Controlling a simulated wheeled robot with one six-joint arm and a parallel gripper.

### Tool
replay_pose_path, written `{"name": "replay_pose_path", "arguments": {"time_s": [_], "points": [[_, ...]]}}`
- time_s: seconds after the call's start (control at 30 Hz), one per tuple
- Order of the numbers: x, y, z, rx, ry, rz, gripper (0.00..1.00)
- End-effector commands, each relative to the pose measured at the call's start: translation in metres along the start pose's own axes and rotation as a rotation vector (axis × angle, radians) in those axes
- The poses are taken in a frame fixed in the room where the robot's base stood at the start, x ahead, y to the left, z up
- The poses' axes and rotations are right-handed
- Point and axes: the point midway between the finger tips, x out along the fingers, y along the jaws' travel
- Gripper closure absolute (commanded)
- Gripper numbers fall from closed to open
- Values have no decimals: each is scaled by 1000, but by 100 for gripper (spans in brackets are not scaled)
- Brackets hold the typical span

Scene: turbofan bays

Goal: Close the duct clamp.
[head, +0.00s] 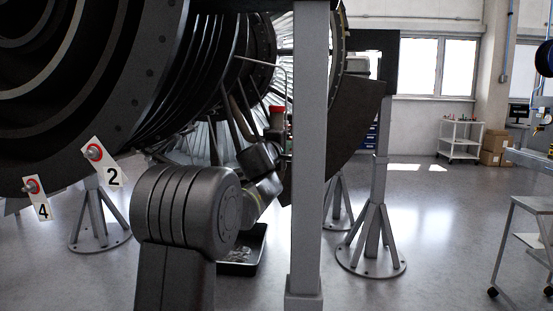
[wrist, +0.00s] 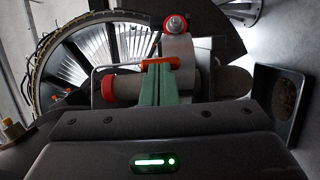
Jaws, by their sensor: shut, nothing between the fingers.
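The fingers hide part of the band. In the head view my arm and a post hide most of this area.
The dark engine casing (head: 120,90) fills the upper left of the head view, with number tags 2 (head: 105,165) and 4 (head: 40,205). A grey post (head: 310,150) stands close to my arm. A dark tray (head: 240,262) lies on the floor. Open floor lies right.

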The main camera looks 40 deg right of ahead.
Motion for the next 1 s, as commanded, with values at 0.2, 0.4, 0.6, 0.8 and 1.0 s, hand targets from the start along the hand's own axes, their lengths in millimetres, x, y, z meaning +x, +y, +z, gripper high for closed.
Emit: {"name": "replay_pose_path", "arguments": {"time_s": [0.2,0.4,0.6,0.8,1.0], "points": [[9,-2,12,2,5,2,100],[21,-2,22,2,2,1,100],[38,0,32,2,0,1,100],[55,2,37,1,0,1,100],[71,2,39,1,0,0,100]]}}
